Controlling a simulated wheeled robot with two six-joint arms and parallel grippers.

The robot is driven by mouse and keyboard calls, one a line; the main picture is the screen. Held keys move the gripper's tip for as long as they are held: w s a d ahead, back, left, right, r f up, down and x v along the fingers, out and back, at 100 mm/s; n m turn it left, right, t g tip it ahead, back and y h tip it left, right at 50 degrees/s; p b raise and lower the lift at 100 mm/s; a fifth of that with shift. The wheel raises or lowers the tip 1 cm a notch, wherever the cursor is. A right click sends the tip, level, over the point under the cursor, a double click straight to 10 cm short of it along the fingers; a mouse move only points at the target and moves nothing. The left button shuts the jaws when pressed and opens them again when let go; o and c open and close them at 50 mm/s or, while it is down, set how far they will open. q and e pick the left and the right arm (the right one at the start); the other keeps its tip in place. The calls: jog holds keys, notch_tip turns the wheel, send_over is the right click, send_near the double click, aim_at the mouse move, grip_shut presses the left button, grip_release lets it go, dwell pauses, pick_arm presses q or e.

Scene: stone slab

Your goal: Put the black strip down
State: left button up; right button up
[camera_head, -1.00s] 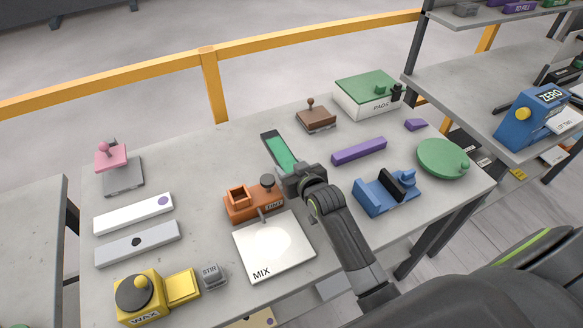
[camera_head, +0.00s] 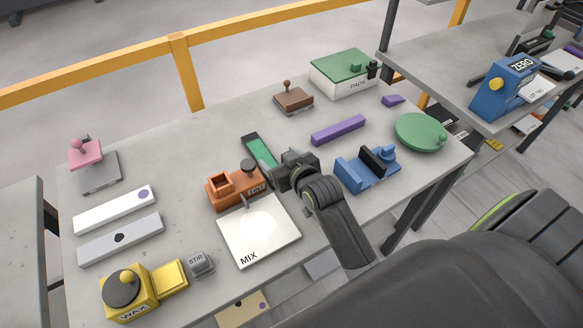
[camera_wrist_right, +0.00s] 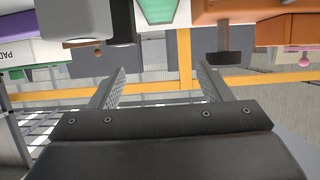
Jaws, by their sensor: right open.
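The black strip (camera_head: 249,138) has a green upper face and lies behind the orange TINT block on the grey slab. Its near end is hidden by my right gripper in the head view. My right gripper (camera_head: 277,176) is just to the right of the TINT block. In the right wrist view its two fingers (camera_wrist_right: 160,85) are spread with nothing between them. A green-faced piece, seemingly the strip (camera_wrist_right: 158,10), shows at the top edge beyond the fingers. I cannot tell whether a finger touches it. My left gripper is not in view.
The orange TINT block (camera_head: 222,198) and white MIX plate (camera_head: 262,228) are close to my gripper. A purple bar (camera_head: 338,130), a blue holder (camera_head: 352,176) and a green disc (camera_head: 418,128) stand to the right. Clear slab lies left of the strip.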

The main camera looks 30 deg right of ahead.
jog(key=v, duration=0.6)
jog(key=shift+s+b, duration=0.2)
jog(key=shift+b, duration=0.1)
jog(key=shift+r, duration=0.1)
